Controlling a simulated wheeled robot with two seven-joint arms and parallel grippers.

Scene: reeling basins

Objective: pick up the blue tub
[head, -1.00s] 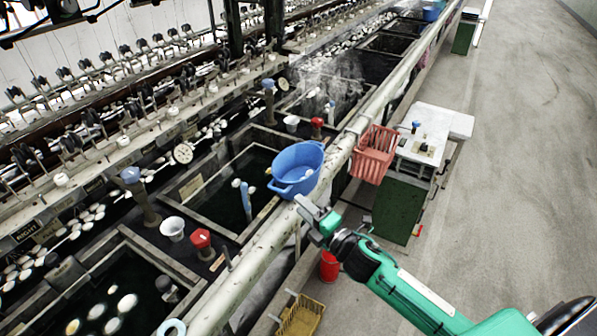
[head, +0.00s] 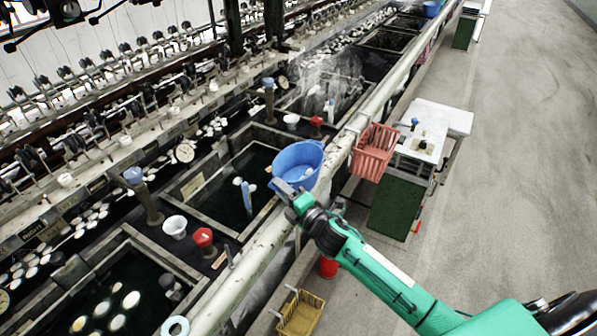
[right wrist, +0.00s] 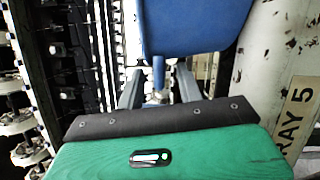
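The blue tub (head: 297,160) sits upright at the edge of the basins, beside the long pale pipe, with a small pale object inside it. My right gripper (head: 283,189) is at the tub's near side, overlapping its lower edge in the head view. In the right wrist view the tub's blue wall (right wrist: 195,25) fills the top middle. The two grey fingers stand apart there, with a narrow blue part of the tub between them; contact cannot be made out. My left gripper is not in view.
A red basket (head: 374,152) hangs right of the tub by a white-topped green stand (head: 400,200). A yellow crate (head: 301,313) is low in front. The floor at right is clear.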

